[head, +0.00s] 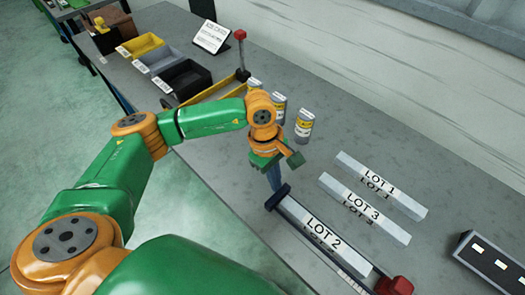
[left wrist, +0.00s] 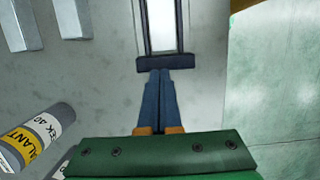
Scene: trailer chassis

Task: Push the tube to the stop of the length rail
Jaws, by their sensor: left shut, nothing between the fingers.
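The square tube labelled LOT 2 (head: 322,236) lies in the length rail (head: 318,254) at the front edge of the bench. A red block (head: 395,285) sits at the rail's right end and a dark blue block (head: 278,197) at its left end. My left gripper (head: 273,185) is shut and empty, pointing down beside the dark blue block. In the left wrist view, its blue fingertips (left wrist: 160,73) are right at the dark block (left wrist: 167,63); I cannot tell whether they touch. The tube's near end (left wrist: 162,25) shows beyond that block. My right gripper is not in view.
Tubes LOT 1 (head: 380,185) and LOT 3 (head: 364,208) lie behind the rail. Several cans (head: 304,125) stand behind my left wrist. Bins (head: 185,83) and a sign (head: 211,36) are at the far left. A dark box (head: 492,262) is at right.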

